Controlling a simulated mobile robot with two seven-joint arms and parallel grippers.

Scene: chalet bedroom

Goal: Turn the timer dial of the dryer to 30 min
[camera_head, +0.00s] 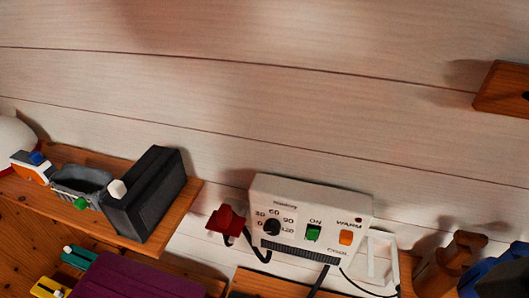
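The dryer (312,207) is a white box fixed on the pale plank wall, right of the middle in the head view. Its black round timer dial (271,227) sits at the left of its front, with the marks 0, 30, 60, 90 and 120 around it. The picture is too small to tell which mark the dial points at. To its right are a green switch (313,233) under ON and an orange switch (346,237) between WARM and COOL. A dark slotted grille (299,252) runs below. Neither of my grippers shows.
A wooden shelf (187,212) at left carries a dark grey box (147,196) and a grey bin (82,185). A red part (227,219) with a black band sits close left of the dryer. Brown (448,268) and dark blue shapes fill the lower right.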

